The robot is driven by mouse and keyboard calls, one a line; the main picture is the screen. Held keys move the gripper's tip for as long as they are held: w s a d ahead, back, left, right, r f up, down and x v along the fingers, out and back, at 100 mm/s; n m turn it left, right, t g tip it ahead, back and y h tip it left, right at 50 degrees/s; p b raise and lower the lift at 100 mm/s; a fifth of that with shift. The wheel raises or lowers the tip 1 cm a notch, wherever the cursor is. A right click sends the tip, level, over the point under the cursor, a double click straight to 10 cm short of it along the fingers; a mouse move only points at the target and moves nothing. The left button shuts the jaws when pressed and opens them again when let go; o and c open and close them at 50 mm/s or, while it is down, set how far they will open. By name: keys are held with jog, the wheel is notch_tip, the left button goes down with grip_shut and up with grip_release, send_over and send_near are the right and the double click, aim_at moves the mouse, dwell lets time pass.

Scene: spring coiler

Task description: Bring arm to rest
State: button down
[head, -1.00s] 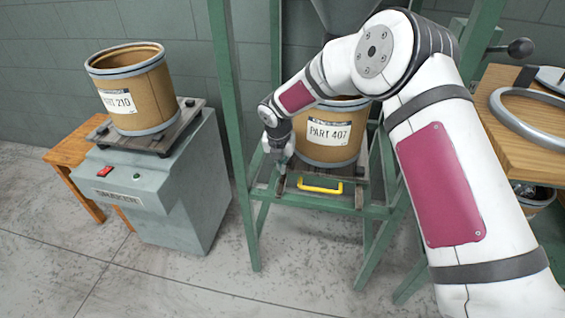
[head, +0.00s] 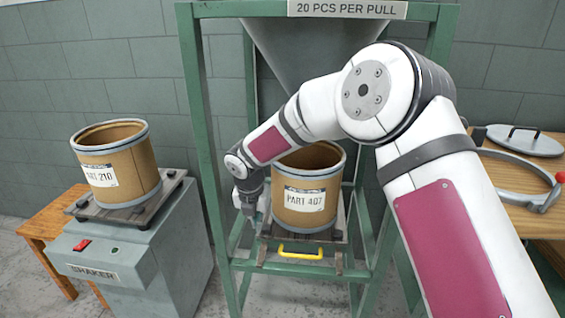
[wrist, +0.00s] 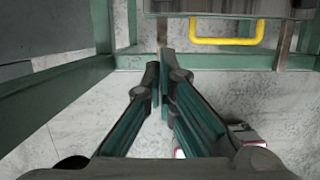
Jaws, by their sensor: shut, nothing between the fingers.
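My gripper (head: 254,222) points down at the left side of the PART 407 drum in the head view. The wrist view shows its two green-padded fingers (wrist: 162,68) together at the tips with nothing between them. My white arm with dark red panels reaches in from the right and crosses in front of the green frame. It hides part of the hopper and the drum's upper left rim.
The PART 407 drum (head: 310,212) stands under the hopper (head: 310,50) inside a green frame (head: 195,110). A yellow handle (head: 300,253) sits below it. The PART 210 drum (head: 130,170) stands on the shaker (head: 130,255). A wooden table (head: 520,205) holds a ring and lid at right.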

jog(key=s+d+r+m+h, duration=0.1)
jog(key=s+d+r+m, duration=0.75)
jog(key=d+r, duration=0.3)
jog(key=s+d+r+m+h, duration=0.2)
jog(key=s+d+r+m, duration=0.7)
jog(key=d, duration=0.4)
jog(key=s+d+r+m+g+y, duration=0.15)
jog(key=s+d+m, duration=0.25)
jog(key=s+m, duration=0.7)
jog(key=s+d+f+m+g+y, duration=0.15)
jog(key=s+d+m, duration=0.4)
jog(key=s, duration=0.95)
notch_tip(320, 180, up, 21)
jog(key=a+m+t+p, duration=0.1)
jog(key=t+p, duration=0.3)
jog(key=p, duration=1.4)
jog(key=shift+a+p, duration=0.35)
jog(key=shift+a, duration=0.25)
